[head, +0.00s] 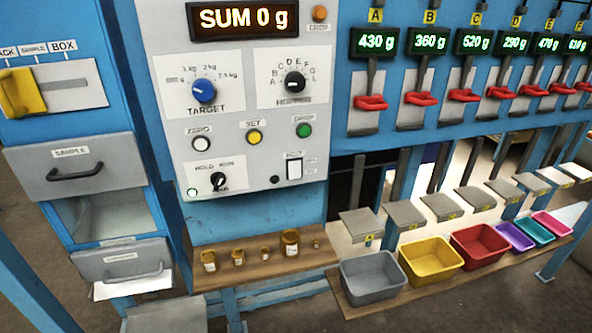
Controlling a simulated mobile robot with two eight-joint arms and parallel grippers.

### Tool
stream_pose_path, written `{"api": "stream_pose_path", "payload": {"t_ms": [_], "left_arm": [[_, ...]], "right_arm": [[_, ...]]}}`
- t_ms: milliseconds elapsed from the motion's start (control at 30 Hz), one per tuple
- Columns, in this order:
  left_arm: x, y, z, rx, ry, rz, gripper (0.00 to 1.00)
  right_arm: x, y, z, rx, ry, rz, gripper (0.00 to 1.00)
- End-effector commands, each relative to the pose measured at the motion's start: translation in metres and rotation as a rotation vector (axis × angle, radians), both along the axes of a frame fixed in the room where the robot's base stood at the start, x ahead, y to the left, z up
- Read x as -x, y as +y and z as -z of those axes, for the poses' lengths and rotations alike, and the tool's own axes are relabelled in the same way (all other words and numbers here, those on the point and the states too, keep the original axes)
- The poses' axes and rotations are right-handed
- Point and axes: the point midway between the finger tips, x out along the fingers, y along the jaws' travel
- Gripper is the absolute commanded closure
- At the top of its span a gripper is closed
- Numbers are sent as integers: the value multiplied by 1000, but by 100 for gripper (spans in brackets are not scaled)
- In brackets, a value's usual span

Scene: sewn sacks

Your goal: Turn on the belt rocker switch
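A white rocker switch (294,170) sits at the lower right of the grey control panel (235,140) in the head view. A small label above it is too blurred to read for certain, and I cannot tell which way the rocker is tipped. Nothing touches it or covers it. Neither of my grippers shows in this view.
The panel also has a blue target knob (204,90), a black selector (294,82), and white, yellow and green buttons. Red handles (371,102) hang at right under weight displays. Coloured bins (430,260) and a wooden shelf (265,262) with small jars stand below.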

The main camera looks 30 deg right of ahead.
Motion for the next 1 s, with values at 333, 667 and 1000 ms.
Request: {"api": "stream_pose_path", "payload": {"t_ms": [333, 667, 1000], "left_arm": [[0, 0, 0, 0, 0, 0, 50], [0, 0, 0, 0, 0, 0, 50], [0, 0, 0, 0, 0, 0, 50]], "right_arm": [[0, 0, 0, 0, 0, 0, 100], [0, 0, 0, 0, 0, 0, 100], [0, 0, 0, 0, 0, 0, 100]]}}
